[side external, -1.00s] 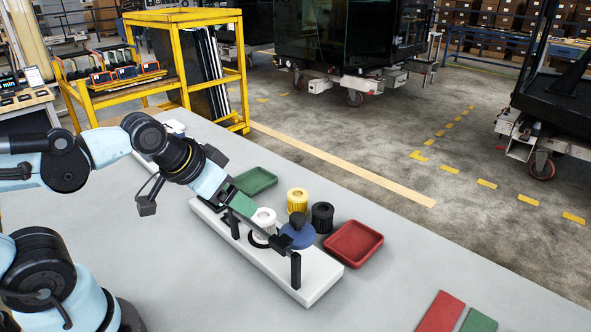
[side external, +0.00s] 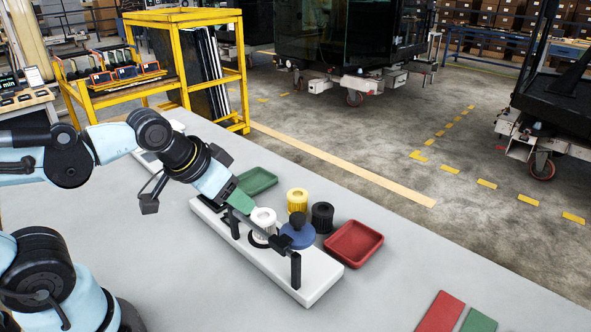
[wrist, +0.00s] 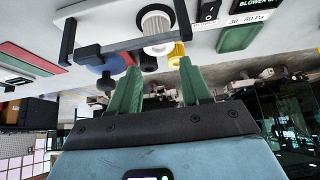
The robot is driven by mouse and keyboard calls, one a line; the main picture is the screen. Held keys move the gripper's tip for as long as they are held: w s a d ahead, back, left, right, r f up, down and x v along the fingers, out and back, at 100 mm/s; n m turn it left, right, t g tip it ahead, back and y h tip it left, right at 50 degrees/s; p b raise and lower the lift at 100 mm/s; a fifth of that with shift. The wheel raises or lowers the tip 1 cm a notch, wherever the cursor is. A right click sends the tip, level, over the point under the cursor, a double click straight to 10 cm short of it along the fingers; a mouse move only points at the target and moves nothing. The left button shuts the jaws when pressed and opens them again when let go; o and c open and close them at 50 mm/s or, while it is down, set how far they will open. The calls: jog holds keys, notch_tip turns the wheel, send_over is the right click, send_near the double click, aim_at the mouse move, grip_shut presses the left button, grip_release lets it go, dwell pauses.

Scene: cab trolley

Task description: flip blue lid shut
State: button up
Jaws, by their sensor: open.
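The blue lid (side external: 301,238) is a round disc with a dark knob (side external: 297,219) above it, near the right end of a white base (side external: 262,257). It shows partly behind a black bar (wrist: 125,45) in the wrist view (wrist: 106,66). I cannot tell how its hinge sits. My gripper (wrist: 159,65) has green fingers, spread apart with nothing held between them. In the side view my gripper (side external: 246,203) is over the left part of the base, left of the lid, near a white ribbed part (side external: 263,217).
Black posts (side external: 296,271) stand on the base beside the bar. A yellow ribbed part (side external: 297,199) and a black one (side external: 322,216) stand behind. A red tray (side external: 354,244) is right, a green tray (side external: 257,181) behind.

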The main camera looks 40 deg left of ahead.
jog(key=d+r, duration=0.1)
jog(key=d, duration=0.1)
jog(key=d+m+g, duration=0.1)
jog(key=d, duration=0.2)
jog(key=d+r+g+y, duration=0.1)
jog(key=d, duration=0.2)
jog(key=shift+w+d+r, duration=0.25)
jog(key=shift+w+r, duration=0.05)
jog(key=shift+w, duration=0.05)
grip_shut()
jog(key=s+d+r+y, duration=0.1)
jog(key=d+r, duration=0.1)
jog(key=d, duration=0.4)
jog(key=s+d+r+t+y, duration=0.1)
jog(key=d+r+y, duration=0.1)
jog(key=d, duration=0.4)
jog(key=shift+d+r+m, duration=0.15)
jog(key=shift+d+m, duration=0.05)
jog(key=shift+m, duration=0.1)
jog(key=shift+s, duration=0.1)
